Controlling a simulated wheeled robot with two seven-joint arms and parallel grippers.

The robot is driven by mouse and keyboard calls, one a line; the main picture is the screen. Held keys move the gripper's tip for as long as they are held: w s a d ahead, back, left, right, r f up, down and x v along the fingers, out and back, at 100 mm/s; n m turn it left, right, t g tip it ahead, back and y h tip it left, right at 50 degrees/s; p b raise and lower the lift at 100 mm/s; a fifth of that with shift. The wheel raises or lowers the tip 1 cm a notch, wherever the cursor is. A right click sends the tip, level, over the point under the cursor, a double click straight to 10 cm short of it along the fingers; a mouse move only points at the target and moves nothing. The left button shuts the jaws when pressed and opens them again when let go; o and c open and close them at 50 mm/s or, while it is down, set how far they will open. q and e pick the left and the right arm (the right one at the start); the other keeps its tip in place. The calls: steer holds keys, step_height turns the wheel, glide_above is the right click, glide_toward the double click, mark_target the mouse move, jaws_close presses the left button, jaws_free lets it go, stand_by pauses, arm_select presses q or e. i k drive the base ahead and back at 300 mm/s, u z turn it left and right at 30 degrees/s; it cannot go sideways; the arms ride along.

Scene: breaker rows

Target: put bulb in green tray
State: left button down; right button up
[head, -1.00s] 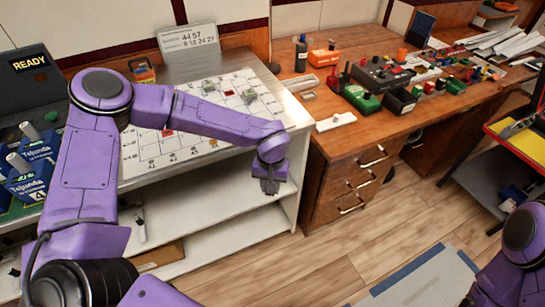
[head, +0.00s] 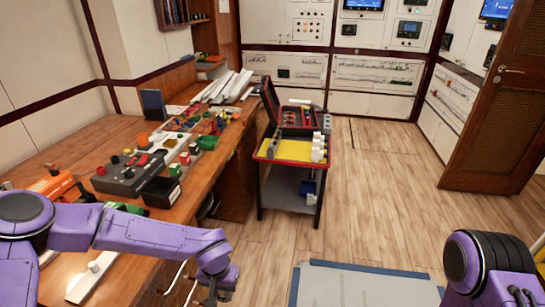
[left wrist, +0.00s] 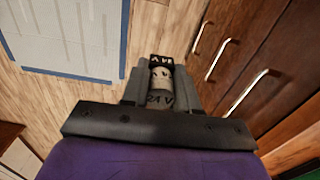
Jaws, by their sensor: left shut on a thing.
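My left gripper (head: 214,292) hangs low in front of the wooden bench, beyond its front edge. In the left wrist view its fingers (left wrist: 160,88) are shut on a small pale cylinder marked 24 V, which looks like the bulb (left wrist: 160,80). In the head view the bulb cannot be made out. A green tray (head: 124,207) sits on the bench near its front edge, partly hidden behind my left forearm. It is up and left of my left gripper. My right arm shows at the lower right, but its gripper is not in view.
A black bin (head: 161,192) stands beside the green tray. A grey control box (head: 128,175) and several small parts crowd the bench behind. A cart (head: 262,155) with a yellow top stands past the bench. The floor (head: 375,215) is clear.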

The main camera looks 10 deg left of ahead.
mark_target(207, 142)
steer(key=z, duration=0.3)
steer(key=i, duration=1.15)
steer(key=u, duration=0.4)
steer(key=i, duration=0.9)
steer(key=u, duration=0.55)
